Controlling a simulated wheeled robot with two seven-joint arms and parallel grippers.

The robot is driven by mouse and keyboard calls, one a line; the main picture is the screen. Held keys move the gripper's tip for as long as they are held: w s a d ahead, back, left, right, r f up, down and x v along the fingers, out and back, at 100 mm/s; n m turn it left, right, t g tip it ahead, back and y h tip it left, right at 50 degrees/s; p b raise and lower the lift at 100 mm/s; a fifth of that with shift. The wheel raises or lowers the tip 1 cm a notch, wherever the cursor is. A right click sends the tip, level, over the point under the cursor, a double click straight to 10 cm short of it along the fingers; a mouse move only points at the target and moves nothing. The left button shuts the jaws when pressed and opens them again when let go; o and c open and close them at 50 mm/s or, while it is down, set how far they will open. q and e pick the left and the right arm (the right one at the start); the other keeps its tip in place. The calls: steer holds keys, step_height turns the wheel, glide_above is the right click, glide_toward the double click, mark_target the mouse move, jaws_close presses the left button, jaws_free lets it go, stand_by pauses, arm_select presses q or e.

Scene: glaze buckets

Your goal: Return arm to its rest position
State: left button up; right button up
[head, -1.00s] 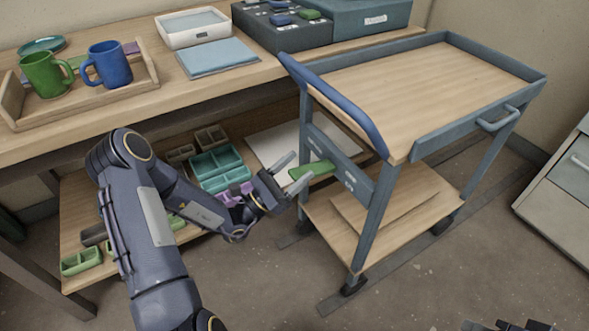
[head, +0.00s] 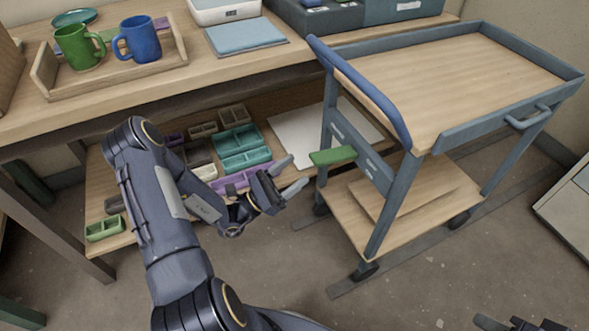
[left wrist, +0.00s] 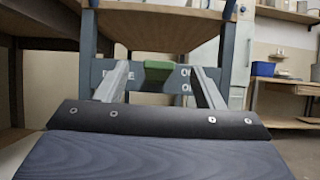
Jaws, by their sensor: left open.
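My left gripper (head: 296,172) is open and empty, low between the workbench and the cart. Its two fingers also show in the left wrist view (left wrist: 158,88), spread apart with a gap between them. In the left wrist view the green block (left wrist: 158,71) shows between the fingers, farther ahead. My left arm reaches forward from the bottom of the head view. Part of my right gripper (head: 515,323) shows at the bottom right edge; its jaws are unclear.
The workbench (head: 140,92) holds a wooden tray (head: 60,90) with a green mug (head: 80,46) and a blue mug (head: 138,37). Several small bins, such as a teal one (head: 240,145), sit on its lower shelf. The floor (head: 300,270) in front is clear.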

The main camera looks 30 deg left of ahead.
arm_select(q)
steer(key=s+d+r+m+g+h, duration=0.4)
steer(key=d+r+m+g+h, duration=0.15)
steer(key=m+g, duration=0.4)
steer(key=s+d+r+m+g+y, duration=0.2)
steer(key=s+m+g+y, duration=0.3)
steer(key=s+m, duration=0.2)
steer(key=s+d+r+m+g+y, duration=0.2)
steer(key=s+d+m+g+y, duration=0.15)
steer(key=s+m+y, duration=0.35)
steer(key=s+a+m+t+y, duration=0.3)
steer(key=a+t+y, duration=0.1)
steer(key=a, duration=0.2)
step_height(320, 180, up, 30)
steer(key=p, duration=2.9)
steer(key=shift+a+r+t, duration=0.15)
steer(key=shift+a+t, duration=0.15)
steer(key=shift+a, duration=0.05)
steer(key=shift+y, duration=0.25)
